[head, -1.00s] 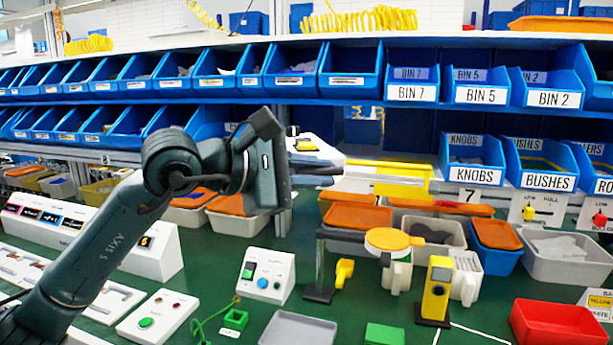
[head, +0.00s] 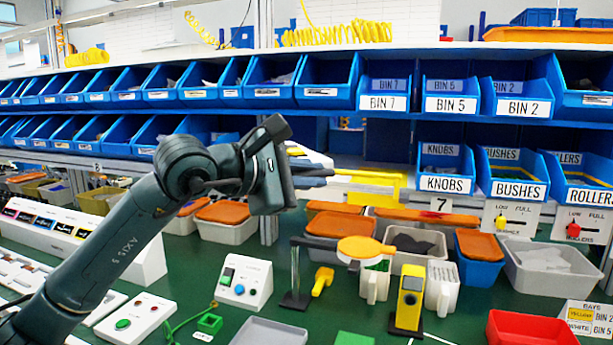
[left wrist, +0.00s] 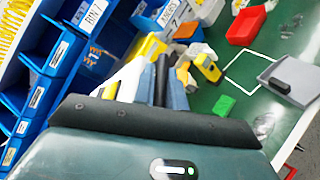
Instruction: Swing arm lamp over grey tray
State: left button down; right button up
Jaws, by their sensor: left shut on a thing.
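The head is right of the post, above white containers. A flat grey tray (head: 268,332) is at the front centre, cut off by the bottom edge; the lamp head is not over it. My left gripper (head: 332,177) points right, above and behind the lamp post in the picture, near the lower shelf. My right gripper is not in view.
A yellow block tool (head: 409,297) stands right of the lamp, and a small yellow part (head: 322,280) lies by its post. A button box (head: 245,279) is left of it. A red tray (head: 530,328) is front right. Blue bins (head: 445,168) fill the shelves behind.

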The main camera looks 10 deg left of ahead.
pick_arm(q)
jog(key=shift+d, duration=0.1)
dwell(0.3)
jog(key=c, duration=1.8)
grip_release()
jog(key=shift+o, duration=0.4)
jog(key=shift+w+d, duration=0.1)
jog(key=shift+d, duration=0.1)
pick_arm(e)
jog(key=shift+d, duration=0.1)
pick_arm(q)
jog(key=shift+a, duration=0.15)
jog(key=b+v, duration=0.2)
jog(key=v, duration=1.1)
jog(key=shift+b, duration=0.3)
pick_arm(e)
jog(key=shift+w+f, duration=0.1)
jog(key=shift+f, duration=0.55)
pick_arm(q)
jog(key=shift+r, duration=0.1)
